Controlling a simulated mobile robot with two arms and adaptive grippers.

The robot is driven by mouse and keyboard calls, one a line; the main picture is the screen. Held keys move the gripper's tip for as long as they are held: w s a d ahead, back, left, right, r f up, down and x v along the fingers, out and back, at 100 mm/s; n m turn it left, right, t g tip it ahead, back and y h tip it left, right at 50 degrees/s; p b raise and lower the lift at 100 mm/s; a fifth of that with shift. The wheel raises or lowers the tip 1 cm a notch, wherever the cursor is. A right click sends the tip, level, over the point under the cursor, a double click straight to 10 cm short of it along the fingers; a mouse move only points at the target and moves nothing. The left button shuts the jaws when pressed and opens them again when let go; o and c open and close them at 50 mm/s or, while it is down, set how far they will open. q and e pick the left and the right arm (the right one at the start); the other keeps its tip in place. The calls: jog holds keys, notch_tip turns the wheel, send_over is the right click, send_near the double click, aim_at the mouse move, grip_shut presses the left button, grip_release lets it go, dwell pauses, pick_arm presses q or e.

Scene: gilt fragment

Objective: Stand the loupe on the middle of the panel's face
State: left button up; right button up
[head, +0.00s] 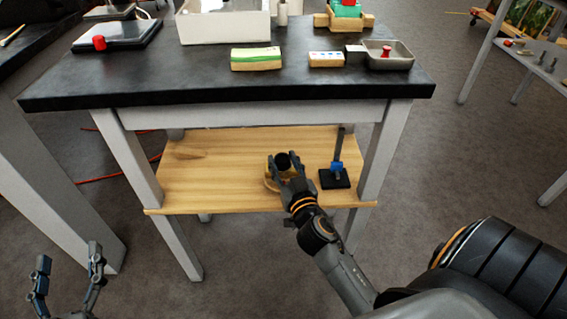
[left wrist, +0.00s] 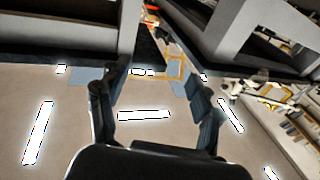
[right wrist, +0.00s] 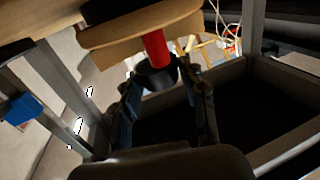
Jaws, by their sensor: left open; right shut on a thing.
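The loupe is a short cylinder with a black end (head: 283,159) in the head view. In the right wrist view its red part (right wrist: 157,48) and black part (right wrist: 156,77) show. My right gripper (head: 285,170) is shut on it over the lower wooden shelf. A tan wooden piece, seemingly the panel (head: 269,184), lies on the shelf under the gripper, mostly hidden. It shows as a thick board (right wrist: 115,40) behind the loupe in the right wrist view. I cannot tell whether loupe and panel touch. My left gripper (head: 68,260) is open and empty, low at the left.
The shelf (head: 195,185) is clear to the left. A black-based stand with a blue clamp (head: 335,178) is close right of my right gripper. The black tabletop (head: 150,80) overhangs the shelf, and table legs (head: 384,150) flank it.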

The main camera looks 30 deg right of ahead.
pick_arm(q)
jog(key=shift+r, duration=0.1)
pick_arm(e)
jog(key=shift+f, duration=0.1)
jog(key=o, duration=1)
pick_arm(q)
jog(key=shift+r+t, duration=0.3)
jog(key=shift+r, duration=0.05)
pick_arm(e)
jog(key=shift+o, duration=0.2)
